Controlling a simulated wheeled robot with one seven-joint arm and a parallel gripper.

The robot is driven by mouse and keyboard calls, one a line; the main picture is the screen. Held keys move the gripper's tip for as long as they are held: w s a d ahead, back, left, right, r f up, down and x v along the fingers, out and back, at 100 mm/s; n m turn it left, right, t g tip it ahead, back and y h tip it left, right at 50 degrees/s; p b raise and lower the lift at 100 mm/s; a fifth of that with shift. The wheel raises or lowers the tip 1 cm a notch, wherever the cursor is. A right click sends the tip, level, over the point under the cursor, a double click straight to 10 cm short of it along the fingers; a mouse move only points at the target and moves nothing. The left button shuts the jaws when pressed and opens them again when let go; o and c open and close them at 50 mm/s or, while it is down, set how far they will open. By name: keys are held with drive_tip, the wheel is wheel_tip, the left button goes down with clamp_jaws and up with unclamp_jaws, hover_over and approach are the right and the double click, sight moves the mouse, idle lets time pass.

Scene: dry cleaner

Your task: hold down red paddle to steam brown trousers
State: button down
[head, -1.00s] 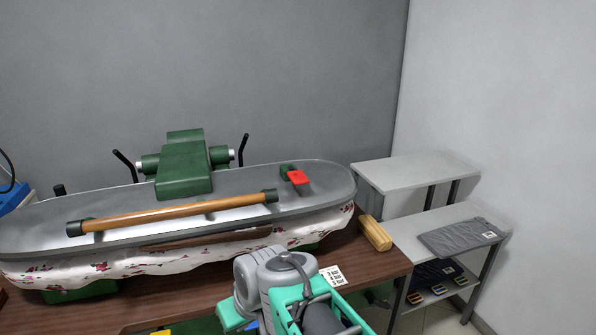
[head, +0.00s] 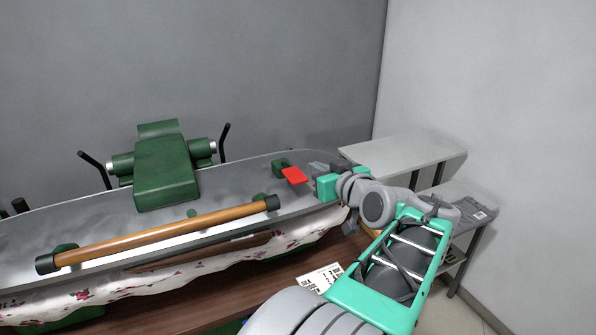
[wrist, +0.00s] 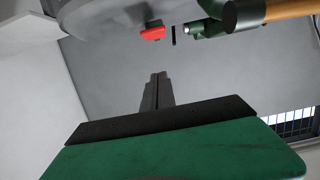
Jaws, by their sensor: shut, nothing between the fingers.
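The red paddle (head: 293,175) sits on a small green mount on top of the steam press's grey upper plate (head: 240,185), near its right end. It also shows at the top of the wrist view (wrist: 153,34). The brown trousers (head: 200,258) show only as a strip between the plate and the flowered padded board (head: 130,285); the rest is hidden. My gripper (head: 316,167) is just right of the paddle, apart from it. In the wrist view its fingers (wrist: 158,80) are together and empty, with the paddle beyond their tips.
A wooden handle bar (head: 160,235) runs along the plate's front. A green housing (head: 166,172) with black levers stands behind it. A grey two-tier shelf (head: 400,158) with folded grey clothing is at the right. A printed card (head: 320,278) lies on the brown table.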

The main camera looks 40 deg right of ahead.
drive_tip(key=p, duration=0.3)
hover_over(300, 179)
drive_tip(key=shift+a+f, duration=0.25)
drive_tip(key=shift+f, duration=0.8)
wheel_tip(300, 179, down, 3)
drive_tip(key=shift+d+r+p, duration=0.1)
drive_tip(key=shift+d+p, duration=0.05)
drive_tip(key=shift+p, duration=0.35)
drive_tip(key=shift+f, duration=0.75)
